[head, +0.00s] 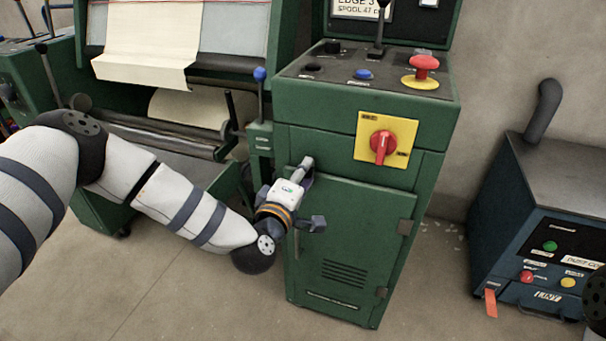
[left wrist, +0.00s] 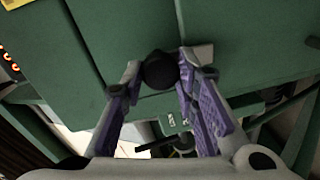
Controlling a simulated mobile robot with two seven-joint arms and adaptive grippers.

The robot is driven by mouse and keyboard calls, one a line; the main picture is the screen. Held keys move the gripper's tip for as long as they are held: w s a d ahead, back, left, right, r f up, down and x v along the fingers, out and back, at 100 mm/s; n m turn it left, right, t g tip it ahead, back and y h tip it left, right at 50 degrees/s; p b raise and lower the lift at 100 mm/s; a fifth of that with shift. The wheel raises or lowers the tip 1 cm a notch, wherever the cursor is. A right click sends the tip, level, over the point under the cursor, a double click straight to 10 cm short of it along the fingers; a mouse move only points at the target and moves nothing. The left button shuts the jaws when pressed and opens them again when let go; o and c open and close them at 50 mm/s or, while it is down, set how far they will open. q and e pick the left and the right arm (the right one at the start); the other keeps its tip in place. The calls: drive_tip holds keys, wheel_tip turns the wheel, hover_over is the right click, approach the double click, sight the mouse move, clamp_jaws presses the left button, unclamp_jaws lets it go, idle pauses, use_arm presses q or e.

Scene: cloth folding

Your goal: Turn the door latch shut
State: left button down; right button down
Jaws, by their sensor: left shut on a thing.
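The green cabinet door (head: 350,245) stands below the control panel and looks flush with its frame. The door latch, at the door's upper left, shows in the left wrist view as a round black knob (left wrist: 160,71) with a grey piece (left wrist: 200,54) beside it. My left gripper (head: 304,171) is at that corner. In the left wrist view its two purple-padded fingers (left wrist: 162,82) are closed on the knob from both sides. In the head view the gripper mostly hides the latch, so its exact angle is hard to tell. My right gripper is not in view.
A red rotary switch (head: 383,146) on a yellow plate sits above the door. A blue-knobbed lever (head: 260,88) rises just left of the cabinet. A dark blue unit (head: 545,220) stands at the right. The floor before the door is clear.

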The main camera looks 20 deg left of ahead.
use_arm(q)
drive_tip(key=shift+f+n, duration=0.1)
drive_tip(key=shift+n, duration=0.4)
drive_tip(key=c, duration=1.3)
unclamp_jaws()
drive_tip(key=shift+s, duration=0.1)
drive_tip(key=s, duration=0.8)
drive_tip(key=s+r, duration=0.1)
drive_tip(key=s, duration=0.3)
drive_tip(key=shift+a+r, duration=0.1)
drive_tip(key=shift+a, duration=0.1)
drive_tip(key=shift+w, duration=0.1)
